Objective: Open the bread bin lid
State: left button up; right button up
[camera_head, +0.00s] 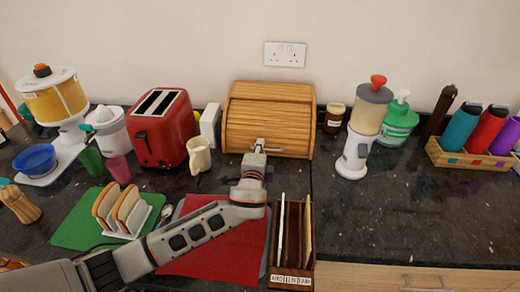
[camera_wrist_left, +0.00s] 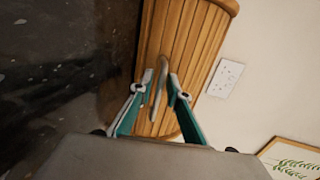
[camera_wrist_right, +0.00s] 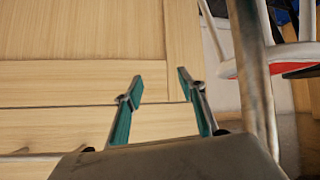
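The wooden bread bin (camera_head: 268,112) stands at the back of the counter against the wall, its slatted roll lid down. My left gripper (camera_head: 259,146) is at the low front of the lid. In the left wrist view the slatted lid (camera_wrist_left: 185,50) fills the middle, and a metal handle (camera_wrist_left: 158,92) stands out from it. The fingers of my left gripper (camera_wrist_left: 160,84) are apart, one on each side of the handle, with gaps showing. My right gripper (camera_wrist_right: 159,88) is open and empty in front of pale wooden cabinet fronts (camera_wrist_right: 80,85); it is outside the head view.
A red toaster (camera_head: 160,130), a cream jug (camera_head: 199,155) and a white box (camera_head: 210,125) stand left of the bin. A brown jar (camera_head: 333,118) and a grinder (camera_head: 357,145) stand right. A wooden rack (camera_head: 291,283) lies in front. Clear counter (camera_head: 400,220) is at right.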

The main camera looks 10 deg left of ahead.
aim_at(263, 117)
pick_arm(q)
grip_shut()
jog(key=shift+w+d+r+g, duration=0.1)
jog(key=shift+w+r+g, duration=0.15)
jog(key=shift+r+g, duration=0.3)
jog(key=shift+w+a+r+g, duration=0.1)
jog(key=shift+w+r+g, duration=0.25)
jog(key=shift+r, duration=0.45)
jog(key=shift+w+d+r+g, duration=0.1)
jog(key=shift+w+r+g, duration=0.05)
jog(key=shift+r+g, duration=0.45)
jog(key=shift+w+r, duration=0.4)
jog(key=shift+r, duration=0.2)
jog(key=shift+w+r, duration=0.35)
jog(key=shift+r, duration=0.25)
jog(key=shift+w+r, duration=1.05)
jog(key=shift+o, duration=2.3)
grip_release()
jog(key=shift+s, duration=0.1)
